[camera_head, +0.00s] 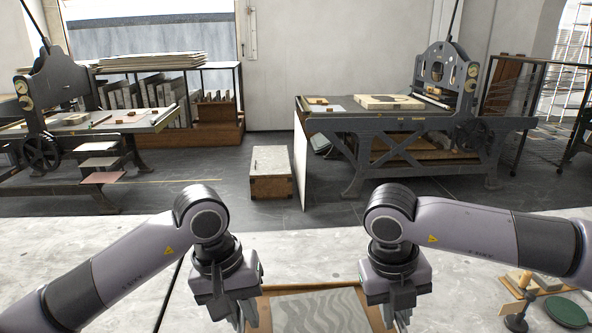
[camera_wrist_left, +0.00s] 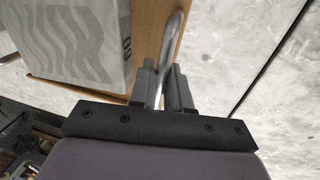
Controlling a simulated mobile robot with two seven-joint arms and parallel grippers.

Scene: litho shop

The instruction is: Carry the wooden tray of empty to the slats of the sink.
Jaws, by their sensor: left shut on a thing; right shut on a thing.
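The wooden tray (camera_head: 301,287) is at the bottom centre of the head view, its near part cut off by the frame. It is not empty: a grey slab (camera_head: 318,312) with a wavy pattern lies in it. In the left wrist view the slab (camera_wrist_left: 77,40) bears a number on its side, and the tray's wooden rim (camera_wrist_left: 146,30) shows beside it. My left gripper (camera_head: 240,318) is shut on the metal handle (camera_wrist_left: 171,45) at the tray's left side. My right gripper (camera_head: 398,318) is shut at the tray's right side; its grip is mostly hidden. The sink is not in view.
A pale marbled surface (camera_head: 300,245) spreads under and around the tray. Green discs (camera_head: 566,312) and small wooden pieces (camera_head: 520,280) stand at lower right. Beyond are a press (camera_head: 420,125) at right, another press (camera_head: 60,120) at left, and a box (camera_head: 271,172) on the dark floor.

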